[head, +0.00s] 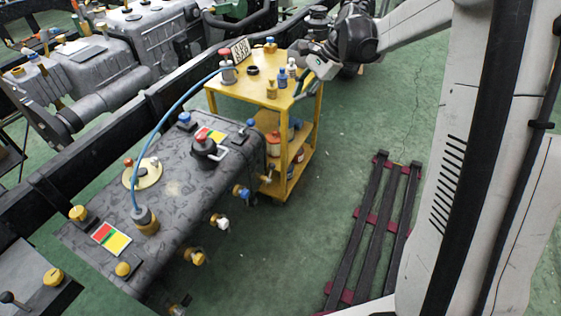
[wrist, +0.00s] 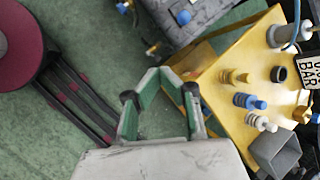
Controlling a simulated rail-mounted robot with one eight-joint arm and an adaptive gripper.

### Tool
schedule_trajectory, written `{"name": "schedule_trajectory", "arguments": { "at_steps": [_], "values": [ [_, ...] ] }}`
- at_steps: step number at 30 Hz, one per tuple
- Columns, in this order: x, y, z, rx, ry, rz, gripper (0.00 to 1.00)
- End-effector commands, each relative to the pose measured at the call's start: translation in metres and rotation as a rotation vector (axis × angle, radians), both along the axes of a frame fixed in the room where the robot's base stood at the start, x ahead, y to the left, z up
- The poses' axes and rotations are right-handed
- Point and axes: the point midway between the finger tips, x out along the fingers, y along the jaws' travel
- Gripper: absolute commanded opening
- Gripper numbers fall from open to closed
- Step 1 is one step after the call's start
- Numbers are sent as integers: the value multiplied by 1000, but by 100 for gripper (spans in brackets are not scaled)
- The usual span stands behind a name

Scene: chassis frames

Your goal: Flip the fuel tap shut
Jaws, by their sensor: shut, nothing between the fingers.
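A dark grey tank (head: 175,190) stands in the middle of the head view. Several small taps stick out along its right side: one with a blue handle (head: 241,191), one with a white handle (head: 219,221) and one with a yellow handle (head: 196,257). I cannot tell which is the fuel tap. The tank's edge (wrist: 205,18) also shows at the top of the wrist view. My gripper (wrist: 158,78) is shut and empty. In the head view it is over the right edge of the yellow cart, apart from the taps, and its fingertips are hard to make out.
The yellow cart (head: 232,94) carries small bottles and fittings beyond the tank. A blue hose (head: 160,122) arcs from tank to cart. A dark slatted pallet (head: 375,225) lies at right. Green floor (head: 300,225) between tank and pallet is clear.

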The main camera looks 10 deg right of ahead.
Motion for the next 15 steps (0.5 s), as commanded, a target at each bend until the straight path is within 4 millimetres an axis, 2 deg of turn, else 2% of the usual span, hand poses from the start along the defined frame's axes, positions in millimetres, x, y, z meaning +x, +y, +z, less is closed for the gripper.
{"name": "schedule_trajectory", "arguments": {
  "at_steps": [1, 6, 15],
  "values": [
    [8, -4, -12, 18, 18, -17, 0],
    [29, -14, -46, 82, 91, -75, 0],
    [57, -33, -111, 190, 221, -168, 0]
  ]
}}
